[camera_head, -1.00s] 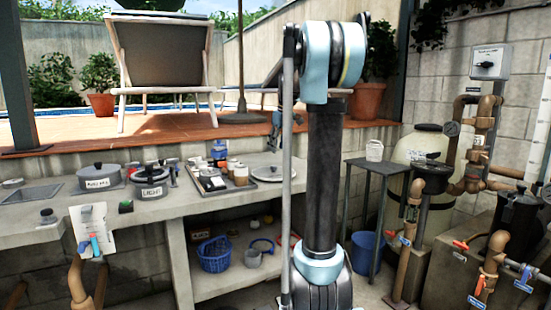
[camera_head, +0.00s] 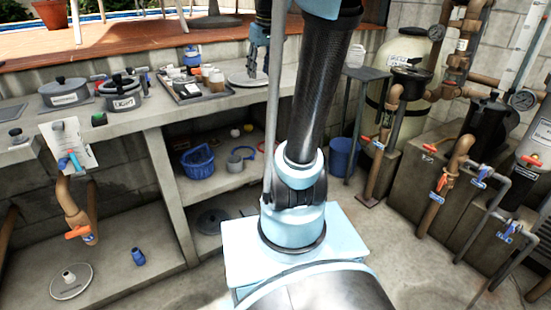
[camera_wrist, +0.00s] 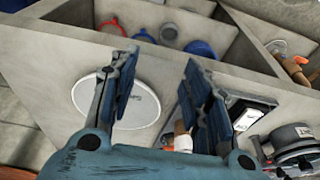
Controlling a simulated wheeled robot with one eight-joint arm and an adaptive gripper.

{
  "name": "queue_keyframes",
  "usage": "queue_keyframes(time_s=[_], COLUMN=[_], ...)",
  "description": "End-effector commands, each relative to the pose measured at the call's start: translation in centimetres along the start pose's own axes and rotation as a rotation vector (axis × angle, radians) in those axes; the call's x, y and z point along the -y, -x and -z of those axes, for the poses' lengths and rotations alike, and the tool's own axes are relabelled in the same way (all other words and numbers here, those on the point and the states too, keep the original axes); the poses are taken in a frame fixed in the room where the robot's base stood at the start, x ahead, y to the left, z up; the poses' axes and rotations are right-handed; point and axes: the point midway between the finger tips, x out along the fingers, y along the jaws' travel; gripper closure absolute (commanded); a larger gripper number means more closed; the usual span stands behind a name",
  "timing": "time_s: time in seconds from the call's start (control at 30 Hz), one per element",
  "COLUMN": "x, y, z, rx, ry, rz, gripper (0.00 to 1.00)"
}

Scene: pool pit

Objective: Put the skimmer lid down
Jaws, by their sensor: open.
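A round, flat, pale lid (camera_head: 243,79), which I take to be the skimmer lid, lies on the concrete counter. It also shows in the wrist view (camera_wrist: 110,100), with small lettering near its right edge. My gripper (camera_head: 259,70) is over the counter, with its fingertips overlapping the lid in the head view. In the wrist view my gripper (camera_wrist: 160,60) has its two blue fingers wide apart with nothing between them. The left finger covers part of the lid's right side. I cannot tell whether a finger touches it.
A tray (camera_head: 207,97) of jars stands left of the lid, with two dark pots (camera_head: 124,94) farther left. A blue basket (camera_head: 198,161) is on the shelf below. A small dark table (camera_head: 372,73) stands right.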

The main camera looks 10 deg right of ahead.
Motion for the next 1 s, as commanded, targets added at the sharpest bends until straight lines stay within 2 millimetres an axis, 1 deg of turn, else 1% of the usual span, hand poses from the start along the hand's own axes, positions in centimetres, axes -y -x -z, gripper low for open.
queue_keyframes(time_s=[0.03, 0.1, 0.17, 0.3, 0.37, 0.5, 0.6, 0.7, 0.8, 0.9, 1.0], x=[0.8, 1.7, 2.4, 4.0, 4.6, 5.9, 6.7, 7.4, 7.9, 8.2, 8.3], y=[-0.7, -1.6, -2.5, -5.0, -6.1, -9.2, -11.4, -13.5, -15.2, -16.1, -16.5], z=[-2.0, -4.5, -6.6, -11.6, -13.7, -18.5, -21.8, -24.4, -26.4, -27.4, -27.9], rx=[0.003, 0.008, 0.011, 0.019, 0.022, 0.028, 0.032, 0.034, 0.036, 0.037, 0.037], ry=[-0.016, -0.042, -0.064, -0.117, -0.140, -0.192, -0.227, -0.259, -0.282, -0.297, -0.303], rz=[-0.004, -0.010, -0.015, -0.029, -0.035, -0.049, -0.059, -0.068, -0.075, -0.079, -0.081], gripper=[0.56, 0.56, 0.56, 0.56, 0.56, 0.56, 0.56, 0.56, 0.56, 0.56, 0.56])
